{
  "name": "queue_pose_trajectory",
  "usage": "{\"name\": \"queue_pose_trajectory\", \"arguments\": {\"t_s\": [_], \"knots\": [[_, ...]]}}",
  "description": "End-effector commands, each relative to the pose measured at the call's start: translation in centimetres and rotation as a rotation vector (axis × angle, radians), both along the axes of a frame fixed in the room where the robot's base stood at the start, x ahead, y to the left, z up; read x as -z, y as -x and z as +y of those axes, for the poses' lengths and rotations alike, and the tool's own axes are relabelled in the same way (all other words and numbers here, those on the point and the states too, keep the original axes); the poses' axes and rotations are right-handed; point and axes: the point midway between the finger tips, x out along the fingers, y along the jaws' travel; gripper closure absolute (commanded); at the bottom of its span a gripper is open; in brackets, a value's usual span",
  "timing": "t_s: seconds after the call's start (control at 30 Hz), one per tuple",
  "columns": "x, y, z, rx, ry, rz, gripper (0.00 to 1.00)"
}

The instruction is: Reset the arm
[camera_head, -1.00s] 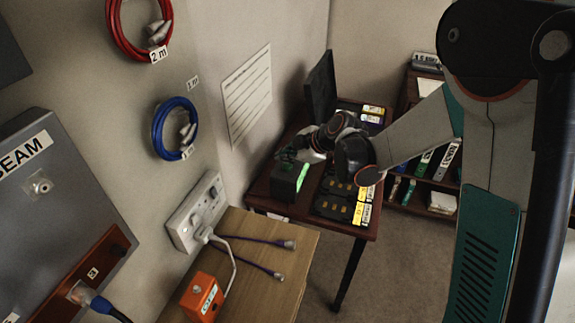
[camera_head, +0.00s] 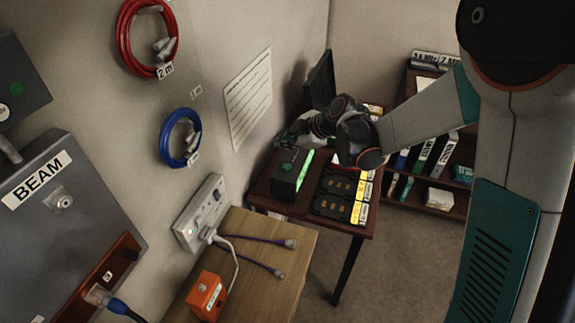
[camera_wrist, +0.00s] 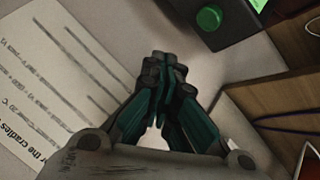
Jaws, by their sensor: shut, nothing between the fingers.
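My gripper (camera_head: 291,139) is at the far end of my arm, in front of the wall, a little above and behind a black box (camera_head: 285,183) with a green strip on the dark table. In the wrist view, the teal fingers of my gripper (camera_wrist: 166,62) meet at their tips with nothing between them. A black box with a round green button (camera_wrist: 209,17) shows beyond and to the right of the fingers there, apart from them.
A lined paper sheet (camera_head: 248,100) hangs on the wall near the gripper; it fills the wrist view's left side (camera_wrist: 45,90). Battery cradles (camera_head: 340,196) and a raised dark panel (camera_head: 319,82) are on the dark table (camera_head: 364,228). A wooden table (camera_head: 262,226) holds an orange box (camera_head: 206,296).

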Motion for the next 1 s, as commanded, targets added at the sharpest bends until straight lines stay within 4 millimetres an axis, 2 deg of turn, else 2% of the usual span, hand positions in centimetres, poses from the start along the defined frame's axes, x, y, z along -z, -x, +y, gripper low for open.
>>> {"name": "queue_pose_trajectory", "arguments": {"t_s": [0.5,0.63,0.77,1.0], "knots": [[0.0,0.0,0.0,0.001,0.0,0.001,1.0],[-0.8,0.5,-0.5,0.031,-0.004,0.018,1.0],[-2.9,2.2,-2.0,0.125,-0.015,0.07,1.0],[-7.3,7.1,-6.0,0.388,-0.056,0.195,1.0]]}}
